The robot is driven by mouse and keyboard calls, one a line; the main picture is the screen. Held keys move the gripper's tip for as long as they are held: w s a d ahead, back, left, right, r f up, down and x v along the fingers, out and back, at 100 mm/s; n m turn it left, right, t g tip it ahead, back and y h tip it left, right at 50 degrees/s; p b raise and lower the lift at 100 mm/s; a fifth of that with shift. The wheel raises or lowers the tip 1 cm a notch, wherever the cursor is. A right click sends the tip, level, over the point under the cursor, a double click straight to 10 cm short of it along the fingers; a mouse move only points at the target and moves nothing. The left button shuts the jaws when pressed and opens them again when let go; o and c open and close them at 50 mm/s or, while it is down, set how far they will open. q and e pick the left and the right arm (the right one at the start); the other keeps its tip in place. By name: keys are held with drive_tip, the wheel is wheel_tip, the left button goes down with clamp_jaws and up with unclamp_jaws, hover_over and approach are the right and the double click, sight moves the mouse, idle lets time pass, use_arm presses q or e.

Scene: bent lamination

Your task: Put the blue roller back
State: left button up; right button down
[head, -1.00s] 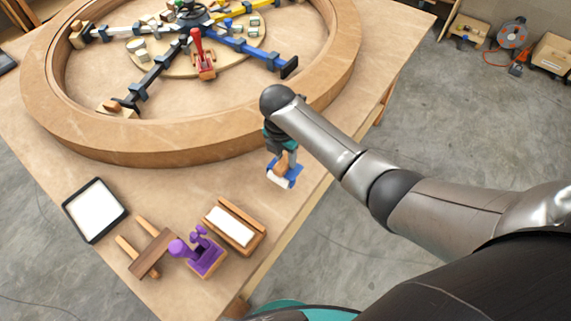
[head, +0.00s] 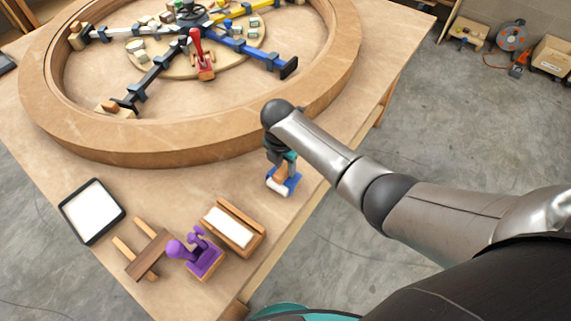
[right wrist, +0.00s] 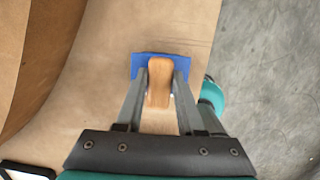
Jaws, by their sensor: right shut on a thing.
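The blue roller (head: 284,184) has a wooden handle, a blue frame and a white part. It is at the right edge of the workbench, in front of the large wooden ring. My right gripper (head: 280,162) points down over it and is shut on the wooden handle. In the right wrist view the handle (right wrist: 159,82) sits between the two fingers (right wrist: 158,88), with the blue frame (right wrist: 180,66) beyond them. I cannot tell for sure whether the roller touches the bench. My left gripper is not in view.
The bent wooden ring (head: 130,148) fills the back of the bench (head: 185,185). A wooden holder with a white pad (head: 230,226), a purple tool (head: 202,256), a wooden rack (head: 148,256) and a black-edged white tray (head: 92,210) stand at the front. Bare bench lies around the roller.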

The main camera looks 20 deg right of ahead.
drive_tip(key=c, duration=0.5)
unclamp_jaws()
drive_tip(key=shift+f, duration=0.2)
drive_tip(key=shift+s+a+r+p, duration=0.2)
drive_tip(key=shift+r+p, duration=0.35)
drive_tip(key=shift+r, duration=1.65)
drive_tip(key=shift+s+a+r+p, duration=0.15)
drive_tip(key=shift+r+p, duration=0.4)
drive_tip(key=shift+r, duration=1.7)
drive_tip(key=shift+s+a+r+p, duration=0.15)
drive_tip(key=shift+r+p, duration=0.4)
drive_tip(key=shift+r, duration=1.65)
drive_tip(key=shift+w, duration=0.1)
